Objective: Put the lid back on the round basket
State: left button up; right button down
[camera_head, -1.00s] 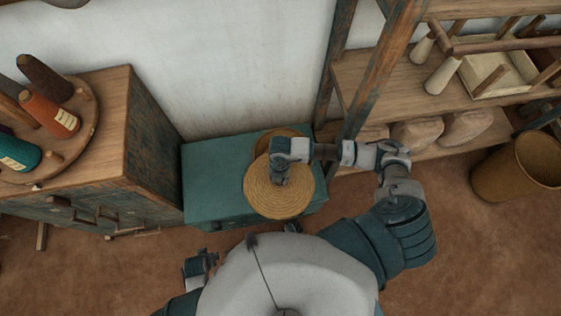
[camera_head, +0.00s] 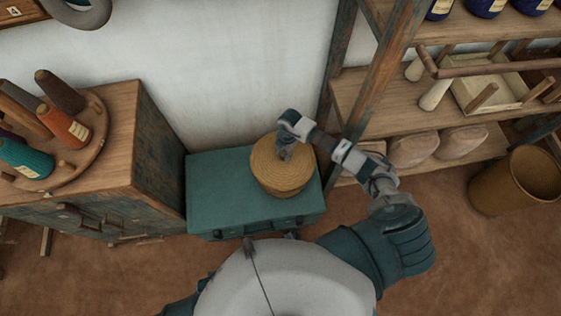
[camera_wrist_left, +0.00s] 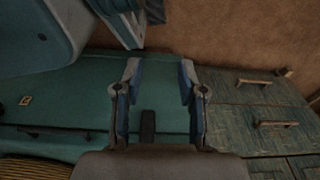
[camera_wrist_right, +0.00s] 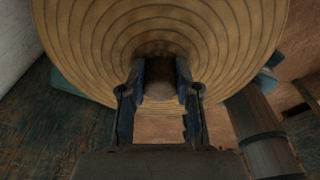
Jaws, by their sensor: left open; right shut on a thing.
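The round woven basket (camera_head: 283,190) stands on the teal chest (camera_head: 215,195). Its tan ringed lid (camera_head: 266,164) is over its mouth and looks lined up with it; I cannot tell whether it is fully seated. My right gripper (camera_head: 285,154) is above the lid. In the right wrist view its fingers (camera_wrist_right: 161,78) are shut on the knob of the lid (camera_wrist_right: 85,40). My left gripper (camera_wrist_left: 158,75) is open and empty, over the teal chest in the left wrist view, with a woven edge of the basket (camera_wrist_left: 25,170) at lower left. The basket's inside is hidden.
A wooden cabinet (camera_head: 155,150) with yarn cones stands left of the chest. A shelf rack (camera_head: 395,95) with pale shoe-like blocks is at right, its post close to my right arm. A tall brown bin (camera_head: 515,180) stands far right. The chest's left top is clear.

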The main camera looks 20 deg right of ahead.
jog(key=shift+w+d+f, duration=0.1)
jog(key=shift+d+f, duration=0.05)
jog(key=shift+f+b, duration=0.4)
jog(key=shift+b, duration=0.1)
notch_tip(320, 180, down, 4)
jog(key=b, duration=0.3)
jog(key=shift+f+b, duration=0.2)
jog(key=shift+b, duration=0.15)
pick_arm(q)
jog(key=w+r, duration=0.5)
jog(key=r, duration=0.6)
jog(key=shift+w+d+r+t, duration=0.3)
jog(key=shift+w+d, duration=0.1)
pick_arm(e)
jog(key=shift+f, duration=0.45)
pick_arm(q)
jog(key=shift+w+r+p, duration=0.15)
jog(key=shift+r+p, duration=0.15)
jog(key=shift+r, duration=0.3)
pick_arm(e)
jog(key=shift+r, duration=0.15)
pick_arm(q)
jog(key=shift+r, duration=0.1)
pick_arm(e)
jog(key=shift+f, duration=0.2)
pick_arm(q)
jog(key=shift+w+r+p, duration=0.1)
jog(key=shift+r+p, duration=0.15)
jog(key=shift+p, duration=0.1)
dwell(0.3)
